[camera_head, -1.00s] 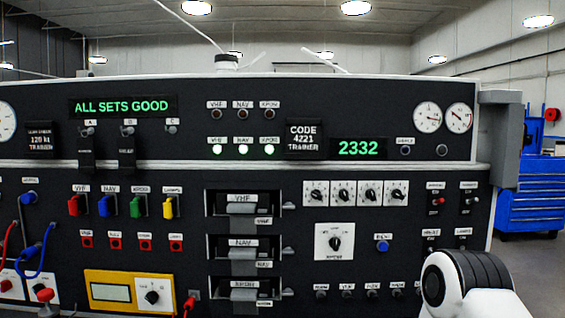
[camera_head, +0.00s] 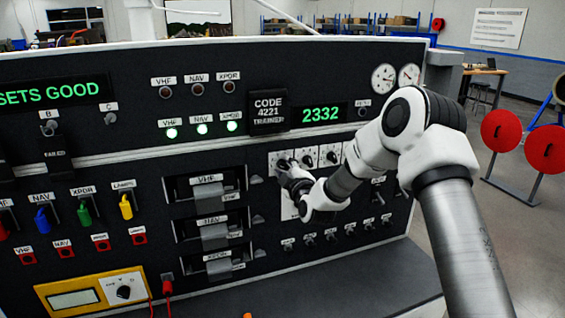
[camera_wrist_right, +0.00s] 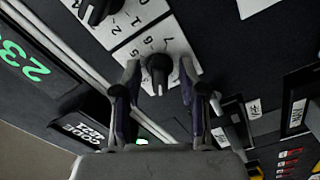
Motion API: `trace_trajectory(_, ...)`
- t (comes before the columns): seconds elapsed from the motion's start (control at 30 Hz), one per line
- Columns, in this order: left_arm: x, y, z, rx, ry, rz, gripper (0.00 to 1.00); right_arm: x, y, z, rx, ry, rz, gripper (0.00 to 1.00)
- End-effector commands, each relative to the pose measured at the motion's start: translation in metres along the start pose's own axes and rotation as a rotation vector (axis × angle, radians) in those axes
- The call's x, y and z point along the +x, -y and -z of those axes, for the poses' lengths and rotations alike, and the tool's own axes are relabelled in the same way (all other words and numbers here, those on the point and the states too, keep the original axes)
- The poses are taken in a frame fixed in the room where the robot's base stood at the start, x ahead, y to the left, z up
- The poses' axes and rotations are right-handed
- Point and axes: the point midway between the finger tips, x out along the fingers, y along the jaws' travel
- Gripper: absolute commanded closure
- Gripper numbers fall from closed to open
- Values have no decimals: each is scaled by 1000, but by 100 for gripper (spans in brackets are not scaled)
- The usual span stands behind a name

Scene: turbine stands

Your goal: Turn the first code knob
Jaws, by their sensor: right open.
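The first code knob (camera_head: 282,164) is black on a white numbered plate, leftmost in the row of code knobs under the green display (camera_head: 321,115) reading 2332. In the right wrist view the knob (camera_wrist_right: 158,68) sits between the two fingertips of my right gripper (camera_wrist_right: 158,82), which is open around it. I cannot tell whether the fingers touch it. In the head view my right gripper (camera_head: 289,172) is at this knob and partly hides its plate. The placard (camera_head: 268,110) reads CODE 4221 TRAINER. My left gripper is not in view.
The neighbouring code knob (camera_head: 307,159) is close on the right. Latched modules (camera_head: 208,192) sit just left of the gripper. My right forearm covers the lower right of the panel. A dark ledge (camera_head: 340,285) runs below.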

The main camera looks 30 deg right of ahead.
Motion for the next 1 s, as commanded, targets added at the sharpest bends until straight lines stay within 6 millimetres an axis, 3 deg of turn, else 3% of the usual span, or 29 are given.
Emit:
trace_trajectory(0.27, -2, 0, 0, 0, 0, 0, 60, 6, 1, 0, 2, 0, 2, 58)
trace_trajectory(0.3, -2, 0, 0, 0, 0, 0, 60, 6, 1, 0, 2, 0, 2, 65)
trace_trajectory(0.4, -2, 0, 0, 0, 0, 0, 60, 6, 1, 0, 2, 0, 2, 100)
trace_trajectory(1.0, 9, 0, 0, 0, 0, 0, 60, 7, 0, 1, 89, -5, -6, 100)
